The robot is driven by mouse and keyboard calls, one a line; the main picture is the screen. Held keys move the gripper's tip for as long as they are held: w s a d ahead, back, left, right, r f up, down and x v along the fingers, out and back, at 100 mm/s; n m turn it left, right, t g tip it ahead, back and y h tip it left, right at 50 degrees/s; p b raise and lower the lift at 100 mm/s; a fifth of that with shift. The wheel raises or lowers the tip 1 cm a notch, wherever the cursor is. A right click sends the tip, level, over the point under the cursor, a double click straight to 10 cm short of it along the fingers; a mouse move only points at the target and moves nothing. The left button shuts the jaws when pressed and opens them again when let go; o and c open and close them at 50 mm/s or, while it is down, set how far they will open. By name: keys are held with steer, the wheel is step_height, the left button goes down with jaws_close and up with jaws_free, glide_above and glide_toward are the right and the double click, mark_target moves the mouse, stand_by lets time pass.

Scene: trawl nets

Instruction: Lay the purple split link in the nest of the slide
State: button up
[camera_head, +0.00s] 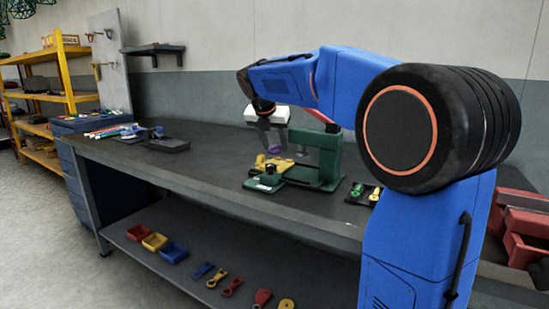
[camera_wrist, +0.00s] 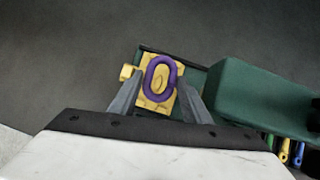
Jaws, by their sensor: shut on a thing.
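The purple split link (camera_wrist: 151,78) is an oval ring. It shows in the wrist view between the fingertips of my gripper (camera_wrist: 158,100), and as a small purple shape (camera_head: 274,150) in the head view. The gripper (camera_head: 274,143) is shut on it. The yellow slide (camera_wrist: 165,103) lies directly below or behind the link, on the green fixture (camera_head: 266,187). The link covers much of the slide's top, so the nest is mostly hidden. I cannot tell whether the link touches the slide.
The green press body (camera_wrist: 262,95) rises just right of my gripper. A dark tray with green and yellow links (camera_head: 363,193) lies right of the fixture. Tools and a dark tray (camera_head: 167,145) lie at the bench's left end. The bench between is clear.

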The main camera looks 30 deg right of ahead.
mark_target(273, 153)
steer(key=shift+f, duration=2.4)
steer(key=o, duration=1.1)
steer(key=shift+f, duration=0.1)
steer(key=v, duration=1.2)
